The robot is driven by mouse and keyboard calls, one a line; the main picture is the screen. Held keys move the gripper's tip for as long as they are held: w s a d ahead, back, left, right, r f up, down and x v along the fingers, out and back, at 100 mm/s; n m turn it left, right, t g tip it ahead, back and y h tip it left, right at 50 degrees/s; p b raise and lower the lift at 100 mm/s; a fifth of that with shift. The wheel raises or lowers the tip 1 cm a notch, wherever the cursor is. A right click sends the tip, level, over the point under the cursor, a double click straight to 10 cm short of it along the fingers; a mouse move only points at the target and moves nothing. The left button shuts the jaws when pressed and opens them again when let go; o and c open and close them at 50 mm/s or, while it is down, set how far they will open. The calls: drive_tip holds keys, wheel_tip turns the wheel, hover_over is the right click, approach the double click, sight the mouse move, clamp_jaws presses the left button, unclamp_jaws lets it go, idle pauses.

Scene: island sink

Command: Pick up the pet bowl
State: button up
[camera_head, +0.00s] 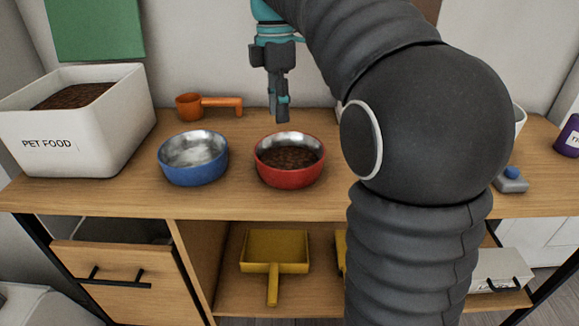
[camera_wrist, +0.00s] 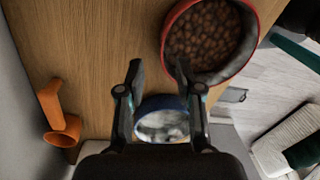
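Two pet bowls stand side by side on the wooden counter. The blue bowl (camera_head: 193,173) has a shiny metal inside and shows no kibble; it may hold water. The red bowl (camera_head: 290,178), to its right, holds brown kibble. My gripper (camera_head: 281,112) points down above the counter, just behind and over the red bowl's far rim, touching neither bowl as far as I can see. In the wrist view my gripper (camera_wrist: 160,72) is open and empty. There the red bowl (camera_wrist: 254,22) is beyond the right fingertip, and the blue bowl (camera_wrist: 160,103) shows between the fingers, partly hidden.
A white pet food bin (camera_head: 95,138) stands at the left, with an orange scoop (camera_head: 215,104) behind the bowls. A yellow dustpan (camera_head: 274,250) lies on the shelf below. My arm hides much of the counter's right side. The counter in front of the bowls is clear.

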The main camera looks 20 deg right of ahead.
sight(281, 141)
drive_tip(key=shift+s+f+b, duration=0.2)
drive_tip(key=shift+f, duration=0.9)
drive_tip(key=shift+s+f+b, duration=0.15)
drive_tip(key=shift+f+b, duration=0.1)
drive_tip(key=shift+f, duration=0.9)
drive_tip(key=shift+s+f+b, duration=0.2)
drive_tip(key=shift+f, duration=0.9)
clamp_jaws()
